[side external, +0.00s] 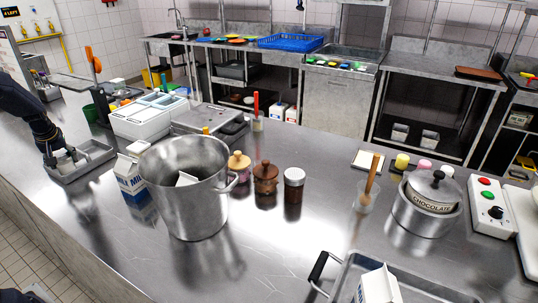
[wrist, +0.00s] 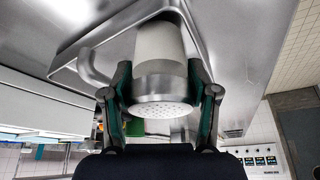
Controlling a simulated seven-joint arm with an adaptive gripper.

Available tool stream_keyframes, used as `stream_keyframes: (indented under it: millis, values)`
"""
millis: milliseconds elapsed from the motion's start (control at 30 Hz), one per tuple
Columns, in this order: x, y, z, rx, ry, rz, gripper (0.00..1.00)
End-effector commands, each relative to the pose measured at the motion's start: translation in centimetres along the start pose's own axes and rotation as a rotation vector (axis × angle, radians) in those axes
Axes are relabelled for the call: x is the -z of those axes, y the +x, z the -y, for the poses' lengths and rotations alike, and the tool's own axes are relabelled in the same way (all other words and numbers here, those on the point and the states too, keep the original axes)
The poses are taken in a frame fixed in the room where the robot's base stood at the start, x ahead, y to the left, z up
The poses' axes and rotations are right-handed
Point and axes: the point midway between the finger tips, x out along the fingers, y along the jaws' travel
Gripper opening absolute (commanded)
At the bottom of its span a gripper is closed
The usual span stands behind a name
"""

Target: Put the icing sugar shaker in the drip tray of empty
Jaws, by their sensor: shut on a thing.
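The icing sugar shaker (wrist: 162,70) has a pale body and a perforated metal cap. In the wrist view it stands between my gripper's fingers (wrist: 163,105), which are shut on it near the cap. Behind it is the metal drip tray (wrist: 112,38), with a raised rim and a bent pipe on one side. In the side external view my gripper (side external: 64,158) is at the far left, low inside the tray (side external: 98,165). The shaker is small and mostly hidden there. I cannot tell whether its base touches the tray floor. No other thing shows clearly in the tray.
A milk carton (side external: 130,178) and a large steel pot (side external: 187,205) stand right of the tray. White containers (side external: 150,118) stand behind it. Wooden and brown-capped jars (side external: 265,178) are near the middle. The counter in front of the tray is clear.

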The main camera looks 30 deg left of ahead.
Motion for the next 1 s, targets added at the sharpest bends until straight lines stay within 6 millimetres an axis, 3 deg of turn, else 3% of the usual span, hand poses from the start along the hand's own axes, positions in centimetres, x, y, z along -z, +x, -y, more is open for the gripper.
stream_keyframes:
  millis: [200,233,300,667,767,1000]
  values:
    - [-0.1,0.2,0.0,0.0,0.0,-0.001,0.18]
    - [-0.1,0.3,0.0,0.0,0.0,0.0,0.62]
    - [-0.1,0.2,0.0,0.0,0.0,0.0,0.69]
    - [0.0,-0.1,0.0,0.0,0.0,-0.001,0.7]
    - [0.1,-1.3,0.0,-0.001,0.001,-0.003,0.7]
    - [0.1,-6.7,0.0,-0.001,0.0,-0.004,0.7]
